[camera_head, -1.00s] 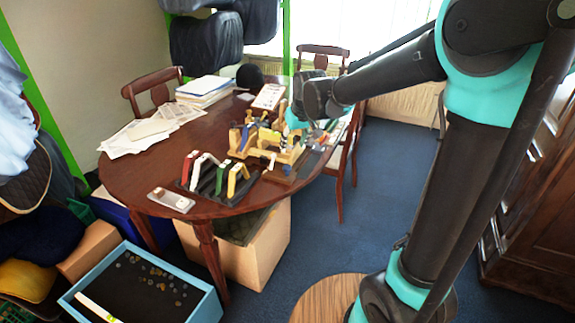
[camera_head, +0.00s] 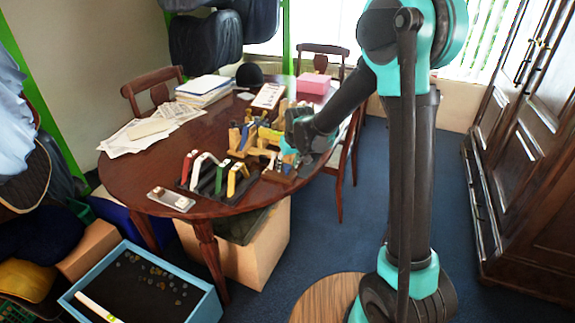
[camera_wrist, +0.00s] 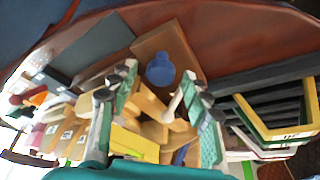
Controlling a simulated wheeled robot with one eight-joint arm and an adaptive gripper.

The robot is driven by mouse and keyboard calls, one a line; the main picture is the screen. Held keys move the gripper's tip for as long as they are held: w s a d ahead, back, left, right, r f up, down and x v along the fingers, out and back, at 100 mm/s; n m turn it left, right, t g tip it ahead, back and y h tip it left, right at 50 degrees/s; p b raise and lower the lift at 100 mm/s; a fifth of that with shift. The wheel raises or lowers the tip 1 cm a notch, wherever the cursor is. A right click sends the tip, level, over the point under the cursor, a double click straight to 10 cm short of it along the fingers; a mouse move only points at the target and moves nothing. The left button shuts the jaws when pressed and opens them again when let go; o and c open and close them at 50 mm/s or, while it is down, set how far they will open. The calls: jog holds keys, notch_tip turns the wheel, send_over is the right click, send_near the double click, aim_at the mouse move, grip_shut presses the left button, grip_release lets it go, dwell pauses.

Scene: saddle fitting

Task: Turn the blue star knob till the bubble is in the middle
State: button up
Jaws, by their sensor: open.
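The blue star knob (camera_wrist: 160,70) shows in the wrist view on a brown wooden block (camera_wrist: 178,42). My gripper (camera_wrist: 162,80) is open, with its two green-padded fingers on either side of the knob in the picture; I cannot tell how far above it they are. A white-tipped rod (camera_wrist: 174,103) and pale wooden parts show between the fingers. In the head view my gripper (camera_head: 288,154) is over the near right part of the table, by the wooden block (camera_head: 278,176). The bubble cannot be made out in either view.
A black rack with red, white, green and yellow handles (camera_head: 222,178) stands left of my gripper; its yellow handle (camera_wrist: 280,128) shows in the wrist view. Wooden fixtures (camera_head: 262,137) stand close behind. A pink box (camera_head: 314,84) and papers (camera_head: 140,135) lie farther off.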

grip_shut()
jog(key=shift+n+y, duration=0.3)
jog(key=shift+n, duration=0.5)
grip_release()
jog(key=v, duration=1.2)
jog(key=shift+w, duration=0.2)
dwell(0.3)
